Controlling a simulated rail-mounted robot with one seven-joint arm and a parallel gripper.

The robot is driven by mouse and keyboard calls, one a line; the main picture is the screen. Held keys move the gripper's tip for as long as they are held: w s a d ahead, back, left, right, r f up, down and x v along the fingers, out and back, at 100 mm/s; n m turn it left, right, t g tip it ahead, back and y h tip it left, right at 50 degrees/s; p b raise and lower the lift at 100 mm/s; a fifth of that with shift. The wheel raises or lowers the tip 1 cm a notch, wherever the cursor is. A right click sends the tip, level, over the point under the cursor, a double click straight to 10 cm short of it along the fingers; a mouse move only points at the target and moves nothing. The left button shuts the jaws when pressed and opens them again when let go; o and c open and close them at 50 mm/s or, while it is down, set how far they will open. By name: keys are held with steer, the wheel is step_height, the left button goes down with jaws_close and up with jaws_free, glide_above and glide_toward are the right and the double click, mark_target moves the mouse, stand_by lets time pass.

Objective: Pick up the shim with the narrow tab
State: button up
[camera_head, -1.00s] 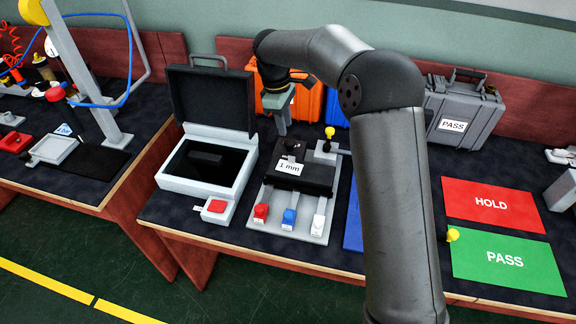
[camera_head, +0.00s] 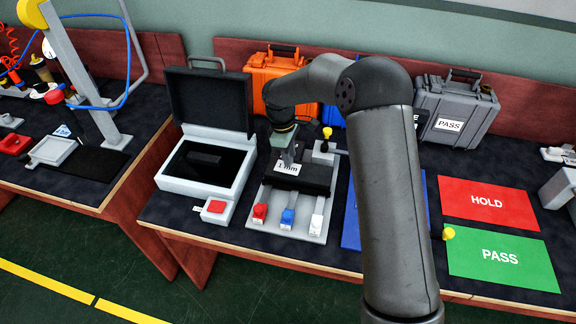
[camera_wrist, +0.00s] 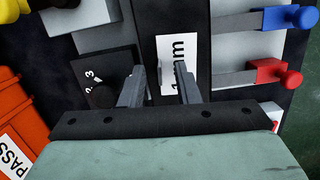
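No shim with a narrow tab can be clearly told apart in either view. A grey fixture (camera_head: 268,221) holds a black block with a white "1 mm" label (camera_head: 287,169), which also shows in the wrist view (camera_wrist: 176,50). My gripper (camera_head: 286,160) points down just above the label. In the wrist view its two fingers (camera_wrist: 160,80) are apart, over the label, with nothing seen between them. Contact with the block cannot be told. A dark plate with a partly hidden mark (camera_wrist: 99,72) lies beside the block.
Red (camera_head: 259,213), blue (camera_head: 287,218) and white (camera_head: 316,224) knobs line the fixture's front; a yellow knob (camera_head: 327,132) stands behind. An open case (camera_head: 190,189) is at left. Orange (camera_head: 272,72) and grey (camera_head: 456,108) cases stand behind. HOLD (camera_head: 488,203) and PASS (camera_head: 500,259) mats lie right.

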jaws_close()
